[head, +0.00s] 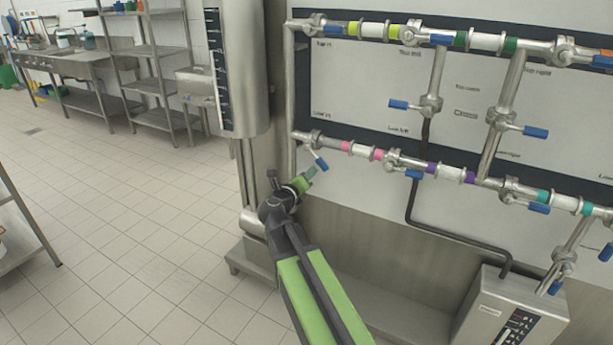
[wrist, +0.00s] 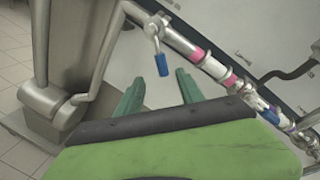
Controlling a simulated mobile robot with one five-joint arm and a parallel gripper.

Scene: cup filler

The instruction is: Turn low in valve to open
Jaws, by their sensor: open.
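The low in valve (head: 314,140) sits at the left end of the lower pipe, under the "Low in" label. Its blue handle (head: 321,160) slants down to the right from the valve body. In the wrist view the blue handle (wrist: 162,65) hangs down from the valve (wrist: 156,26), beyond and slightly above my fingertips. My gripper (head: 310,175) is just below and left of the handle in the head view. In the wrist view its two green fingers (wrist: 158,85) are apart with nothing between them. I cannot tell whether a finger touches the handle.
The lower pipe (head: 361,151) runs right with pink and purple bands and more blue-handled valves. A vertical pipe (head: 291,90) and a steel tank (head: 236,70) stand at left. A steel box (head: 510,310) is at lower right. Open tiled floor (head: 130,220) lies left.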

